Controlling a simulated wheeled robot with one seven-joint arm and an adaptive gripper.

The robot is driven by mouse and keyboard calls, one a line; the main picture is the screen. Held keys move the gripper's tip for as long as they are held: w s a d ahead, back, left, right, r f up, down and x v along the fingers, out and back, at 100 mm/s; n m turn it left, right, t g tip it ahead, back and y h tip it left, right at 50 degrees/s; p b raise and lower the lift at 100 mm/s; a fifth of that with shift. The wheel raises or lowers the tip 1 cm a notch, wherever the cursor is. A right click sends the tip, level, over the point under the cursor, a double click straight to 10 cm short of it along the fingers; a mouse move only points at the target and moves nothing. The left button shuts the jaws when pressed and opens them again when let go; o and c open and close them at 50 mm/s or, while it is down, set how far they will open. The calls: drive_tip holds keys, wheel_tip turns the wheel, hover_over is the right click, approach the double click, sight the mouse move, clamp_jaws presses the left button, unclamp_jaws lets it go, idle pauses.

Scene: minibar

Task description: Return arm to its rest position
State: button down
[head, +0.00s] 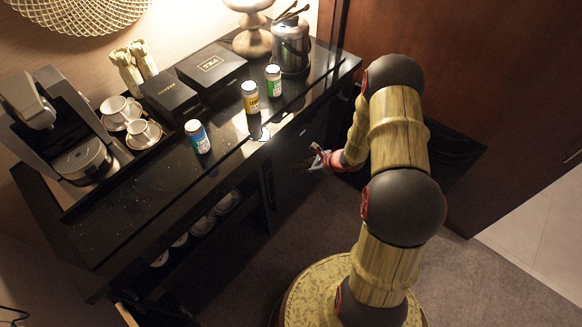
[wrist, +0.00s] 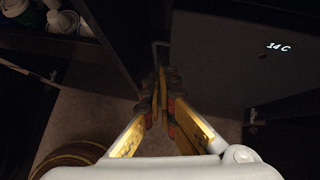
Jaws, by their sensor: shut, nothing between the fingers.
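My gripper (head: 318,160) is in front of the dark minibar counter, a little below its top edge, near the counter's right end. In the wrist view the two yellow fingers of my gripper (wrist: 161,80) meet at the tips, shut and empty. My arm comes up from the round base at the lower right and bends over toward the counter.
The counter top (head: 130,190) bears a blue-labelled jar (head: 198,137), a yellow one (head: 250,97), a green one (head: 273,81), a coffee machine (head: 60,130), cups, dark boxes (head: 211,66), a metal ice bucket (head: 291,45) and a lamp (head: 252,35). Carpet (head: 245,265) lies clear in front.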

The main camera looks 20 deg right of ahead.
drive_tip(key=shift+s+d+r, duration=0.2)
drive_tip(key=shift+s+r, duration=0.2)
drive_tip(key=shift+s, duration=0.05)
drive_tip(key=s+a+r+n+g+y, duration=0.2)
drive_tip(key=s+a+r+n+g, duration=0.3)
drive_tip(key=s+a+r+n, duration=0.5)
drive_tip(key=s+r+n+t+h, duration=0.1)
drive_tip(key=s+r+n, duration=0.4)
drive_tip(key=r, duration=0.6)
drive_tip(key=s+a+r+n+t+h, duration=0.1)
drive_tip(key=s+r+n+h, duration=0.3)
drive_tip(key=r+n, duration=0.3)
drive_tip(key=s+a+r+n+t+h, duration=0.1)
drive_tip(key=s+r+n, duration=0.5)
drive_tip(key=r, duration=1)
drive_tip(key=shift+s+a+t+h, duration=0.25)
drive_tip(key=shift+s+t+h, duration=0.1)
drive_tip(key=shift+h, duration=0.45)
